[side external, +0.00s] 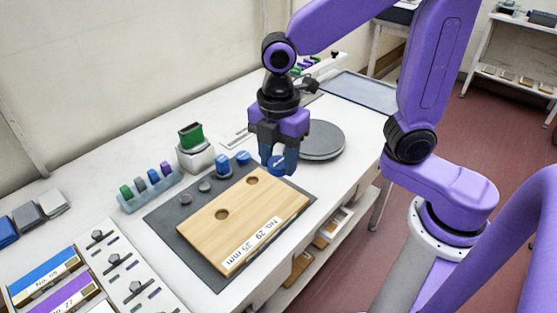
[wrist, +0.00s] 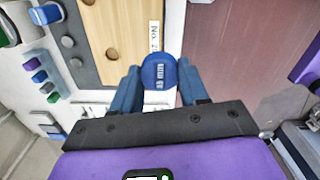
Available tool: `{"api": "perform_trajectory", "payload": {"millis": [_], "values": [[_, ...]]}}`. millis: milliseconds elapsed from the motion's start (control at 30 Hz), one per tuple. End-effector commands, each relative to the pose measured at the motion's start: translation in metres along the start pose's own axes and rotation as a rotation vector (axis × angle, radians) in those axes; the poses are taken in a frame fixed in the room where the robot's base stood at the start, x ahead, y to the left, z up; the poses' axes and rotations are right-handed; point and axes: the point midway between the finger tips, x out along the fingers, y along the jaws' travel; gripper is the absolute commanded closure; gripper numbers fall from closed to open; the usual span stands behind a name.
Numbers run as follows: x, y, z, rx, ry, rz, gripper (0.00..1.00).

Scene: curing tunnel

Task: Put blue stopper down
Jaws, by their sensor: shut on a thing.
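My gripper (side external: 279,169) is shut on a blue stopper (side external: 276,164), which also shows between the two fingers in the wrist view (wrist: 158,73), its printed top facing the camera. The stopper is near the far end of the wooden board (side external: 245,205), beyond its holes; its exact height above the surface cannot be told. The board has two round open holes and a white label reading "No. 29 35 mm". It lies on a dark mat (side external: 165,221).
A rack (side external: 135,201) of small coloured stoppers and a white block with a green top (side external: 191,137) stand behind the mat. A round grey plate (side external: 325,141) lies just right of my gripper. A panel with knobs (side external: 128,270) is at the front left. The table's front edge is near.

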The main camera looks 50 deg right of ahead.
Motion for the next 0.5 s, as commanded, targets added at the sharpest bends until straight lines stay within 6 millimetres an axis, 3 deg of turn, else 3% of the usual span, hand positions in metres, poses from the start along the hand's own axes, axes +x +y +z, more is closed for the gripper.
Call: {"api": "perform_trajectory", "payload": {"millis": [367,500], "values": [[-0.002,0.000,0.000,0.000,0.000,0.000,0.85],[0.000,0.010,-0.007,0.000,0.000,0.000,0.85]]}}
